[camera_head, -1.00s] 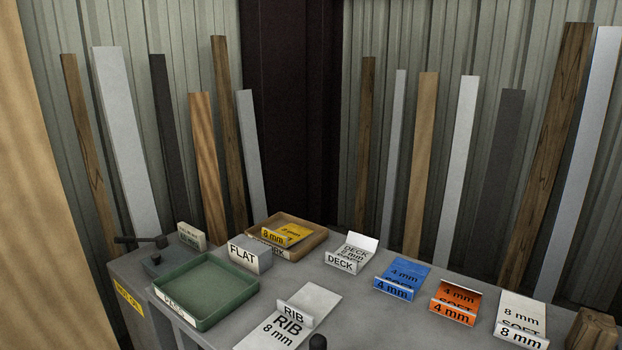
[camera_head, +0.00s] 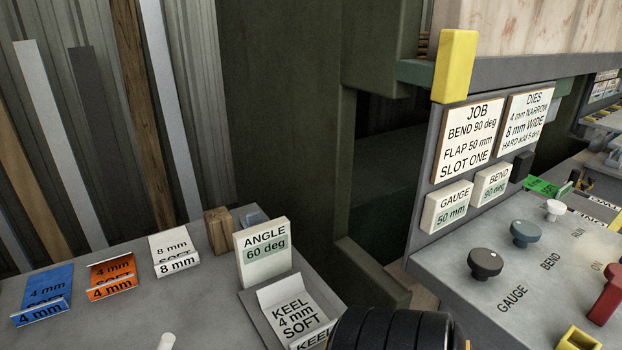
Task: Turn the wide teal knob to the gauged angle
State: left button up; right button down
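The wide teal knob (camera_head: 525,233), blue-teal and round, stands on the grey sloping control panel at right, by the label BEND. The angle gauge (camera_head: 263,250) stands upright on the bench and reads ANGLE 60 deg. The bend display (camera_head: 493,183) above the knobs reads 90 deg. I cannot make out a pointer on the teal knob. Neither of my grippers shows. A black ribbed part at the bottom edge looks like my own arm, and no fingers are visible there.
A dark grey knob (camera_head: 485,263) by GAUGE, a small white knob (camera_head: 555,209) by RUN and a red switch (camera_head: 606,296) share the panel. A job card (camera_head: 468,143) reads BEND 90 deg. A dark gap separates bench and panel. A KEEL piece (camera_head: 295,312) lies by the gauge.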

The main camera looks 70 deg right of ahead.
aim_at(525, 232)
jog(key=z, duration=3.45)
